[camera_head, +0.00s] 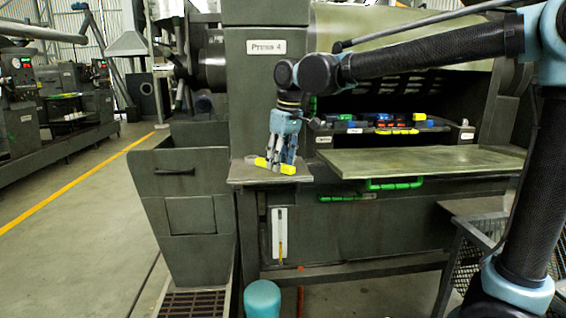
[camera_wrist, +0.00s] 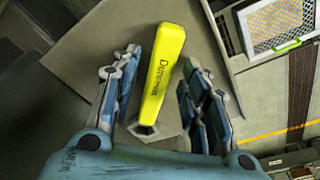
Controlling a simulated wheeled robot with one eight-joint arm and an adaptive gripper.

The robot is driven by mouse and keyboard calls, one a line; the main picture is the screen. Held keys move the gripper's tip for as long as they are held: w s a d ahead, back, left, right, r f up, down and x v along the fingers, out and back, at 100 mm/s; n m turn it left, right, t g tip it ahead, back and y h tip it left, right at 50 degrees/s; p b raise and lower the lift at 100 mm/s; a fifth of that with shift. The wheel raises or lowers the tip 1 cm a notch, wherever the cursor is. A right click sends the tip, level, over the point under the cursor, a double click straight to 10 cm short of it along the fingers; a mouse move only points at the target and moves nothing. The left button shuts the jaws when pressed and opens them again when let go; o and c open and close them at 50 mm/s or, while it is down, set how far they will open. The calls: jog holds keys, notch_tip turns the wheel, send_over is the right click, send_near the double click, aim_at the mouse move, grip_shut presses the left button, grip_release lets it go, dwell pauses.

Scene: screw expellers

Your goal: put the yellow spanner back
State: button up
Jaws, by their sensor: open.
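The yellow spanner (camera_head: 286,169) lies on a small grey ledge (camera_head: 240,176) at the front of the machine marked Press 4. My gripper (camera_head: 277,160) is right above it, pointing down. In the wrist view the spanner (camera_wrist: 162,75) lies lengthwise between the two blue-grey fingers of my gripper (camera_wrist: 158,95). The fingers are spread, with a visible gap on both sides of the spanner. Its yellow handle has dark lettering, and its grey metal end is nearest the palm. In the head view the fingers hide part of the spanner.
A tool rack (camera_head: 385,126) with several coloured handles sits in the press opening, right of my gripper. A flat grey panel (camera_head: 420,160) with a green handle (camera_head: 394,184) juts out below it. A grey hopper bin (camera_head: 185,185) stands left, and a teal-topped post (camera_head: 262,296) below.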

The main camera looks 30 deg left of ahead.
notch_tip(320, 180, up, 12)
jog(key=d, duration=0.2)
jog(key=shift+s+f, duration=0.2)
jog(key=shift+f, duration=0.05)
dwell(0.4)
